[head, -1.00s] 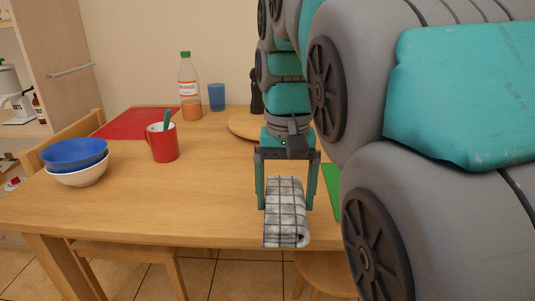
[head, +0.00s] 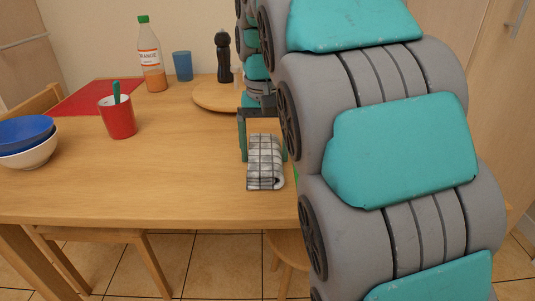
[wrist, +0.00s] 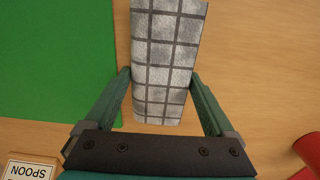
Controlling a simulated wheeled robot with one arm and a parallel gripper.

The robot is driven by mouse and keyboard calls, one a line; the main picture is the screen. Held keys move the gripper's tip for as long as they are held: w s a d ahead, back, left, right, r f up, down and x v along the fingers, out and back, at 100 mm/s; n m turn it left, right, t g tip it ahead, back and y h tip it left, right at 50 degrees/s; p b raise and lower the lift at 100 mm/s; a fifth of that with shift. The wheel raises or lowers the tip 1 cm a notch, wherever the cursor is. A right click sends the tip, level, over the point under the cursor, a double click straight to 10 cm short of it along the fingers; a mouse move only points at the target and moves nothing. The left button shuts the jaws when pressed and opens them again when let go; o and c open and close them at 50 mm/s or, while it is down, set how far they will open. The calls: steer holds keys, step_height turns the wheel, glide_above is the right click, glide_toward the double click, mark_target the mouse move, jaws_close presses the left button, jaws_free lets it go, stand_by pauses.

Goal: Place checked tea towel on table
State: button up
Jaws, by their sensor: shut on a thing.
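The checked tea towel (head: 264,160) is grey-white with dark lines and folded into a thick strip. My gripper (head: 262,150) is shut on it, with one finger along each long side. In the wrist view the towel (wrist: 165,50) lies between the two fingers of the gripper (wrist: 160,78), both touching it. The wooden table (head: 180,180) is under the towel, which is inside the front edge. I cannot tell whether the towel touches the tabletop.
A red mug (head: 118,120), stacked bowls (head: 27,150), a bottle (head: 150,60), a blue cup (head: 182,66) and a round board (head: 215,97) stand left and behind. A green mat (wrist: 55,60) lies beside the towel. The front-middle tabletop is clear.

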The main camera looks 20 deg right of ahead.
mark_target(265, 149)
steer(key=shift+f, duration=0.1)
steer(key=shift+f, duration=0.1)
steer(key=o, duration=0.9)
steer(key=shift+w+r, duration=0.1)
steer(key=shift+r, duration=1.05)
step_height(265, 149, up, 6)
steer(key=shift+f+p, duration=0.2)
steer(key=shift+p, duration=0.8)
steer(key=shift+f, duration=0.1)
